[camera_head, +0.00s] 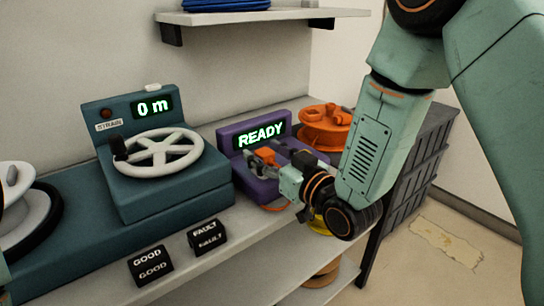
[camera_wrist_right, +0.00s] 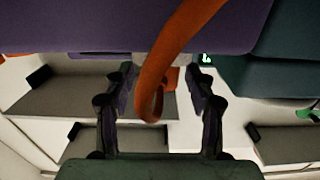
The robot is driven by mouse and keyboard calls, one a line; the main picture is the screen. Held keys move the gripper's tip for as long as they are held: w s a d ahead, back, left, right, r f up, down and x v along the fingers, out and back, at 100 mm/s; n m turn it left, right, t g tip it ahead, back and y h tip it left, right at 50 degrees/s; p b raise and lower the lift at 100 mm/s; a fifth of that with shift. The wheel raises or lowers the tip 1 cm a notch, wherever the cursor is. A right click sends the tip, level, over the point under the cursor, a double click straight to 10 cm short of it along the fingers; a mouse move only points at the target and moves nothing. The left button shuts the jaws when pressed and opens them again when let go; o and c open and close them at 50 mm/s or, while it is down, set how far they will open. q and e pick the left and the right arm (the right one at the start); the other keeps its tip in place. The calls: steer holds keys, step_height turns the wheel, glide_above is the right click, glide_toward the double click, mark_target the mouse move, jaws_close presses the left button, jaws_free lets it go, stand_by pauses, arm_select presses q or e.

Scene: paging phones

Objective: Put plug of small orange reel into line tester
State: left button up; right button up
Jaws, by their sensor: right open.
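The purple line tester (camera_head: 231,141) stands on the bench, its display lit with READY. An orange plug (camera_head: 266,155) shows at the tester's front, by my right gripper (camera_head: 268,160); whether it is seated in a socket I cannot tell. The right gripper is open. In the right wrist view, an orange cable (camera_wrist_right: 160,65) loops between its two spread fingers, in front of the tester's purple body (camera_wrist_right: 100,25). An orange reel (camera_head: 325,128) sits behind and to the right of the tester. My left gripper is not in view.
A teal meter with a white handwheel (camera_head: 165,150) and a 0 m display stands left of the tester. Black GOOD (camera_head: 150,265) and FAULT (camera_head: 207,236) blocks sit along the bench front. A shelf (camera_head: 265,15) hangs above; dark crates (camera_head: 425,150) stand at right.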

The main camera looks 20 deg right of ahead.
steer(key=shift+r, duration=0.35)
steer(key=p+v, duration=0.2)
steer(key=v, duration=0.5)
steer(key=shift+s+d, duration=0.1)
steer(key=shift+s, duration=0.1)
steer(key=p+v, duration=0.1)
steer(key=v, duration=0.3)
steer(key=shift+s+p, duration=0.3)
